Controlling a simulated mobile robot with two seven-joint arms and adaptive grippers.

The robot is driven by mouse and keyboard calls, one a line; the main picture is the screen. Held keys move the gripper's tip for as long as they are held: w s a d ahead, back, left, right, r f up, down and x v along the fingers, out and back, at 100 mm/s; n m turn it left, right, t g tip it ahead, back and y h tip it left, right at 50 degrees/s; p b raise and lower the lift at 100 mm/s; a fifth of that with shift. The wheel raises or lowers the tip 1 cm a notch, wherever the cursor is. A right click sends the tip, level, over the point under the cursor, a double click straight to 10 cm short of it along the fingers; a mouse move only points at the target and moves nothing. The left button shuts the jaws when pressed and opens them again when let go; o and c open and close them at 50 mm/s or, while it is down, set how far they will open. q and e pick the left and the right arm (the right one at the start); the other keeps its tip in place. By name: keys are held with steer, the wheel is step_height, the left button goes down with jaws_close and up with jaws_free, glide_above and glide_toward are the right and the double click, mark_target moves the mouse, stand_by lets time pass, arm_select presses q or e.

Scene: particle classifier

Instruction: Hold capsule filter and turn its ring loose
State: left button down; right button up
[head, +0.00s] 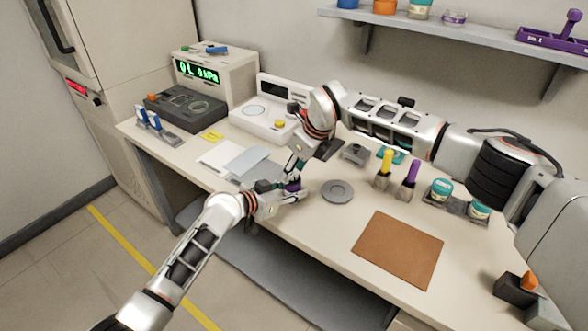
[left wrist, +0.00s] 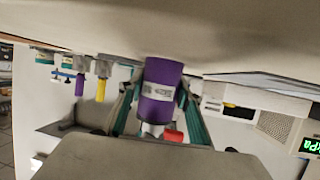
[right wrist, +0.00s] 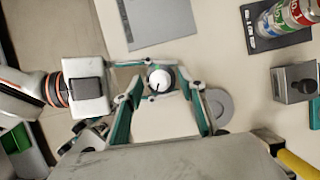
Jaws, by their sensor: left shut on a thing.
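The capsule filter (head: 293,185) is a small purple cylinder at the front edge of the bench, mostly hidden by my grippers in the head view. The left wrist view shows its purple body (left wrist: 162,85) with a white label, a white end and a red piece beside that end. My left gripper (head: 288,190) is shut on the body from the side. My right gripper (head: 295,172) reaches down from above. In the right wrist view its fingers stand on both sides of the round white top (right wrist: 160,79), seemingly with small gaps. The ring is not clearly distinguishable.
A grey round dish (head: 338,191) lies just right of the filter. Grey plates (head: 248,160) lie behind left. Yellow (head: 384,170) and purple (head: 408,178) handled tools stand to the right. A brown mat (head: 398,250) lies bare at front right.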

steer(key=c, duration=1.1)
steer(key=shift+c, duration=0.2)
steer(key=n+g, duration=0.1)
steer(key=n, duration=0.2)
steer(key=shift+w, duration=0.1)
steer(key=shift+w+d+f+n+g+y, duration=0.15)
steer(key=shift+n+g, duration=0.25)
steer(key=shift+n, duration=0.65)
steer(key=shift+s+a+n+g+y, duration=0.1)
steer(key=shift+n+g+y, duration=0.25)
steer(key=shift+n, duration=0.7)
steer(key=o, duration=1.1)
steer(key=shift+o, duration=0.2)
